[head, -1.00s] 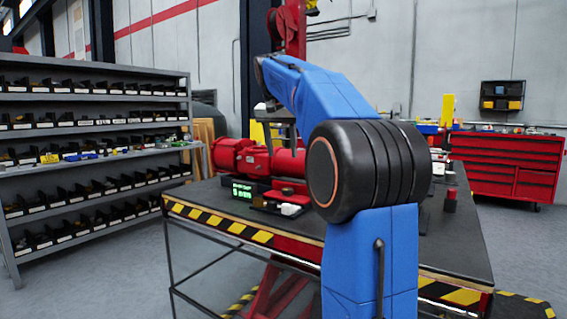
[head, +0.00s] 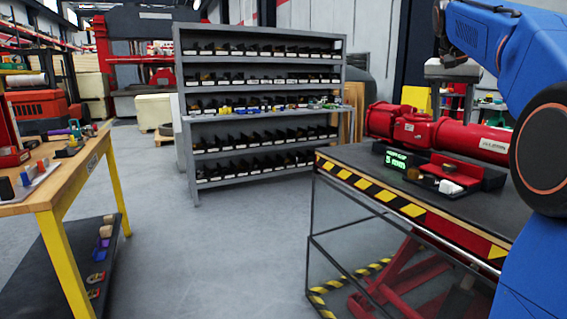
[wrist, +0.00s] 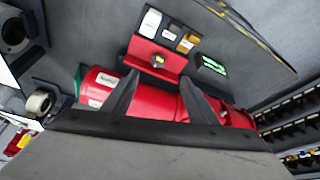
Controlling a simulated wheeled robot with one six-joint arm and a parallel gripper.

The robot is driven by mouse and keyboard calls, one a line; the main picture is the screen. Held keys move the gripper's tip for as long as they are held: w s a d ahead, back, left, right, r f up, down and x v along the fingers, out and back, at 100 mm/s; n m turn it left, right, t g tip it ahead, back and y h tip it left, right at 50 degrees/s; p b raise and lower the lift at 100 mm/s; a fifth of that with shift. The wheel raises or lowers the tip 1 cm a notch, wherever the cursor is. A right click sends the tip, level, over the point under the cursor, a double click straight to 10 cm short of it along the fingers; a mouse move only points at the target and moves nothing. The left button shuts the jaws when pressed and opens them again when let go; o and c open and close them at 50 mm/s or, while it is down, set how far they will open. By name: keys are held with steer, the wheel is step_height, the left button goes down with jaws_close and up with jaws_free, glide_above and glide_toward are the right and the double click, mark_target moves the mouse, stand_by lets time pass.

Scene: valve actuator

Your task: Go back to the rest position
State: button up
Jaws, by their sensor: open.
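My gripper (wrist: 158,98) is in the wrist view with its two dark fingers apart and nothing between them. It is above the red valve actuator (wrist: 103,88), which lies on the dark table. In the head view the red actuator (head: 440,131) lies along the far side of the table (head: 345,165) with striped edges. My blue arm fills the right side there, and the fingertips cannot be made out. A red block with small parts (wrist: 155,60) and a green-lit display (wrist: 212,66) sit beside the actuator; the display also shows in the head view (head: 396,162).
A grey shelf rack (head: 262,68) with rows of black bins stands at the back. A wooden-topped workbench (head: 50,185) with yellow legs is at the left. The grey floor (head: 220,230) between bench and striped table is clear. A cylindrical part (wrist: 40,102) is at the wrist view's left.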

steer(key=s+a+f+n+t+y, duration=0.15)
steer(key=s+a+f+n, duration=0.45)
steer(key=s+a+f, duration=0.9)
steer(key=s+a+f+n+y, duration=0.1)
steer(key=s+a+f, duration=0.3)
steer(key=s+f, duration=0.4)
steer(key=s+a+f+n+y, duration=0.1)
steer(key=s+a+f+n, duration=0.2)
steer(key=s+f, duration=0.6)
step_height(320, 180, down, 6)
steer(key=shift+s+a+r, duration=0.25)
steer(key=shift+a, duration=0.85)
